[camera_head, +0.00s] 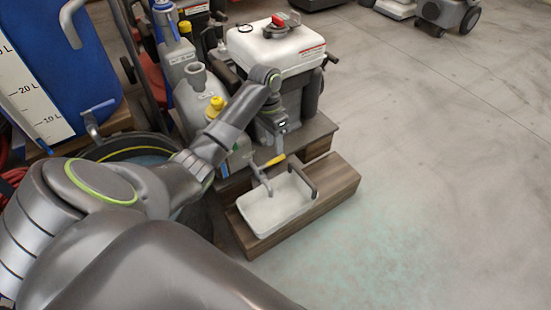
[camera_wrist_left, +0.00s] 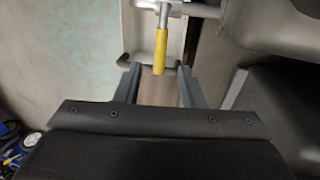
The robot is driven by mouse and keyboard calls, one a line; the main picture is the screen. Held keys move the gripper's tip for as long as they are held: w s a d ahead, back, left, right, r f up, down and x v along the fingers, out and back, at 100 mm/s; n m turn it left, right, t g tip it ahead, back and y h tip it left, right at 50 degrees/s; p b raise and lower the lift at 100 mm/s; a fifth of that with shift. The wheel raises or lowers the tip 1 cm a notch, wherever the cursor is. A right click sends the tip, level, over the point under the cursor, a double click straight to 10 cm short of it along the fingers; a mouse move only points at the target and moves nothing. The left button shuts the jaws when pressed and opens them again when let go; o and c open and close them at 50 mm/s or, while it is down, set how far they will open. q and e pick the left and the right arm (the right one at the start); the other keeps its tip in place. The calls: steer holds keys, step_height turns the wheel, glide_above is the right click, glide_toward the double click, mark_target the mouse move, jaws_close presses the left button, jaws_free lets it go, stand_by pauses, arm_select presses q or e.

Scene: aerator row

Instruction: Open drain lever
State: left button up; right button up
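The drain lever (camera_head: 274,160) is a small yellow handle on a grey spout below the white-topped machine (camera_head: 283,48). In the left wrist view the yellow lever (camera_wrist_left: 161,50) points toward me, its near end between the fingertips in the picture. My left gripper (camera_head: 278,132) points down just above the lever in the head view. Its two fingers also show in the left wrist view (camera_wrist_left: 158,72), spread apart with nothing visibly clamped. I cannot tell whether either finger touches the lever. My right gripper is not in view.
A white tray (camera_head: 268,215) with a dark handle sits on a wooden block (camera_head: 338,178) under the spout. Grey jugs (camera_head: 200,95) with yellow caps stand left of the machine. A blue tank (camera_head: 60,70) is at far left.

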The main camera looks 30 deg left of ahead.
mark_target(272, 162)
arm_select(q)
steer(key=shift+s+d+f+b, duration=0.15)
steer(key=shift+f+b, duration=0.1)
steer(key=shift+f, duration=0.5)
steer(key=shift+w+d+f+b, duration=0.15)
steer(key=shift+f+b, duration=0.15)
steer(key=shift+f, duration=0.5)
steer(key=shift+s+d+f+b, duration=0.15)
steer(key=shift+f+b, duration=0.1)
steer(key=shift+f, duration=0.5)
jaws_close()
